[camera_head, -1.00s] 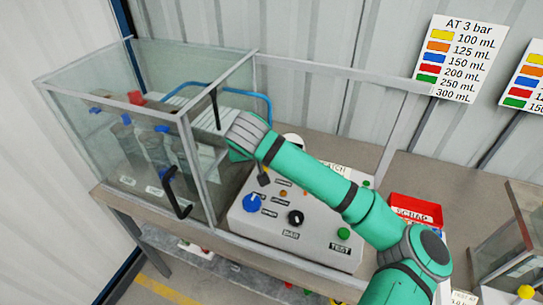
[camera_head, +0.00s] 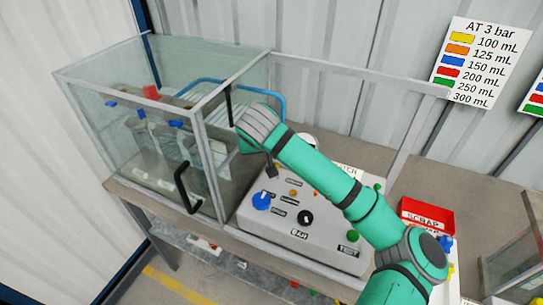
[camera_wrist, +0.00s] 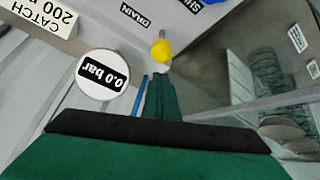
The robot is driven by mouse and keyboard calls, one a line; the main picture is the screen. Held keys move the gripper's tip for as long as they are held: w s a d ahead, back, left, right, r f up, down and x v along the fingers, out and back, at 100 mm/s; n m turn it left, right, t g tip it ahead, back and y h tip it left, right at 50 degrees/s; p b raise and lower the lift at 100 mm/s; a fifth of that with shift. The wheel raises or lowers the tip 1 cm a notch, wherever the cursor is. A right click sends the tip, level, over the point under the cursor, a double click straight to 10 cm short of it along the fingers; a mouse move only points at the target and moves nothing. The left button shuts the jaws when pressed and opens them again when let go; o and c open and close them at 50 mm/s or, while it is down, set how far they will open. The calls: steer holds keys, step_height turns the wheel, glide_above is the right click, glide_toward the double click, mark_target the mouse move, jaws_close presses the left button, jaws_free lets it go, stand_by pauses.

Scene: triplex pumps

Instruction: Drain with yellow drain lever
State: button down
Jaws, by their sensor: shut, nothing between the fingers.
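The yellow drain lever (camera_wrist: 161,49) shows its round knob in the wrist view, near a DRAIN label (camera_wrist: 137,14) on the grey panel. My gripper (camera_wrist: 161,76) is shut and empty, its green fingertips pointing at the knob from just below it in the picture. I cannot tell whether they touch. In the head view my arm reaches over the grey control panel (camera_head: 333,255) beside the glass tank, and the arm hides the lever and my fingers.
A round gauge (camera_wrist: 103,75) reads 0.0 bar beside my fingers. The glass tank (camera_head: 90,125) with a black handle (camera_head: 186,188) stands left of the panel. A blue knob (camera_head: 262,201) and black knob (camera_head: 306,217) sit on the panel. A red SCRAP bin (camera_head: 428,214) stands to the right.

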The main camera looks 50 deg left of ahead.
steer(key=v, duration=0.9)
steer(key=shift+a+r, duration=0.3)
steer(key=shift+r, duration=0.25)
steer(key=shift+a, duration=0.1)
